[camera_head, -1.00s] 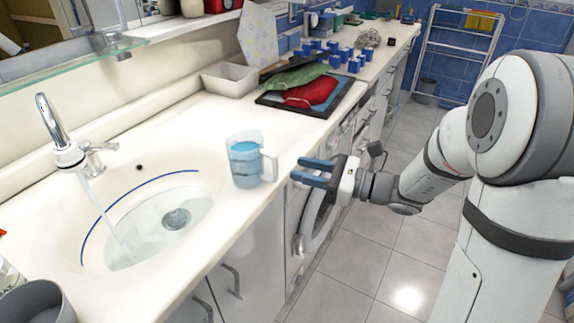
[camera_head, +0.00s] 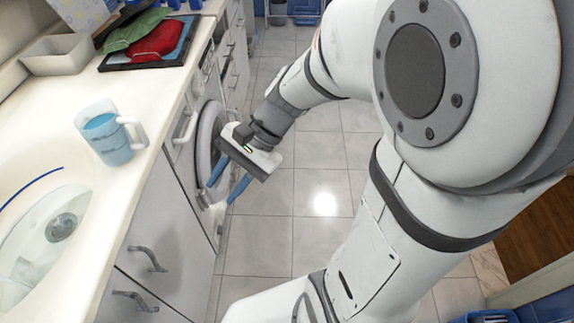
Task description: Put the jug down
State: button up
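The clear jug (camera_head: 106,134), with blue water in it and its handle to the right, stands upright on the white counter (camera_head: 62,98) between the sink and the counter's front edge. My gripper (camera_head: 222,192) is to the right of the jug and apart from it, out past the counter's edge, in front of the washing machine. Its two blue fingers are spread with nothing between them and point down and to the left.
The sink basin (camera_head: 40,240) is at the lower left. A grey-white tray (camera_head: 58,54) and a dark board with red and green cloths (camera_head: 156,42) lie farther back. The round washing machine door (camera_head: 208,140) is close to my gripper. The tiled floor (camera_head: 322,160) is clear.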

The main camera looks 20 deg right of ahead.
jog(key=s+d+n+t+h, duration=0.1)
jog(key=d+n+t+h, duration=0.3)
jog(key=d+n+h, duration=0.4)
jog(key=d+n, duration=0.1)
jog(key=d, duration=0.3)
jog(key=shift+s+r+h, duration=0.3)
jog(key=shift+r, duration=0.05)
